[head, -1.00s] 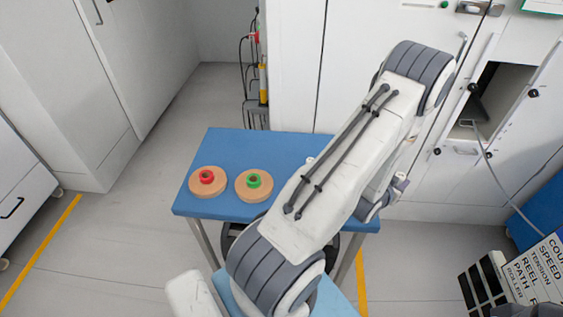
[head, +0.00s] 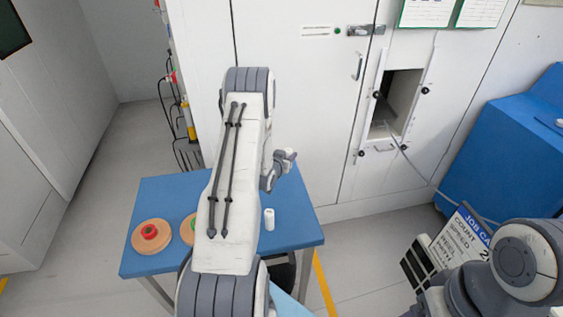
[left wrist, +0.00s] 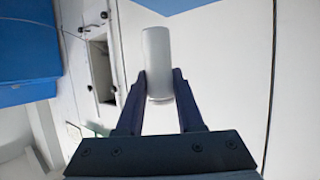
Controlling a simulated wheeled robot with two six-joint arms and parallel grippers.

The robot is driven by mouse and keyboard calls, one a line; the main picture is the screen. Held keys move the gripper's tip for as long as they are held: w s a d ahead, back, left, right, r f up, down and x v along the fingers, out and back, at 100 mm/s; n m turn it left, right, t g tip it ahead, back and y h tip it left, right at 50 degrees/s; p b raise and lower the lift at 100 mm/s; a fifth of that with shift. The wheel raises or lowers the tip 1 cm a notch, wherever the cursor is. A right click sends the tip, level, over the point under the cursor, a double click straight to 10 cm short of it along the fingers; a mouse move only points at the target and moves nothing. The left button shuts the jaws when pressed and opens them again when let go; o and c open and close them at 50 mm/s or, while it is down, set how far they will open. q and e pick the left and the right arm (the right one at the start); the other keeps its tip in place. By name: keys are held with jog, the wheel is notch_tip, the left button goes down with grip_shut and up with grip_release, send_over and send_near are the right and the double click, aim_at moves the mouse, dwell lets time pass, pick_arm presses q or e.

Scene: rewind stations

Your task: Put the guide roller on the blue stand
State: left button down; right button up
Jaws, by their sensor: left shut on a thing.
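My left gripper (head: 287,156) is shut on a pale grey-white cylinder, the guide roller, which shows between the two fingers in the left wrist view (left wrist: 157,62). In the head view the gripper is over the back right part of a blue-topped table, the blue stand (head: 295,232); the held roller is hard to make out there. A small white cylinder (head: 269,219) stands upright on the blue top, to the right of my left forearm. My right gripper is not in view.
A tan reel with a red hub (head: 150,235) lies on the table's left. A second, green-hubbed reel (head: 188,230) is partly hidden by my left arm. White cabinets (head: 300,90) stand behind. A blue cabinet (head: 500,150) and a sign (head: 460,240) are at right.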

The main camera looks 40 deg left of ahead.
pick_arm(q)
jog(key=f, duration=0.1)
jog(key=a+f+p, duration=0.1)
jog(key=f, duration=0.1)
jog(key=a+f, duration=0.1)
jog(key=shift+a+f, duration=0.1)
jog(key=shift+f, duration=0.55)
jog(key=shift+f, duration=0.15)
jog(key=c, duration=0.5)
grip_release()
jog(key=shift+c, duration=0.2)
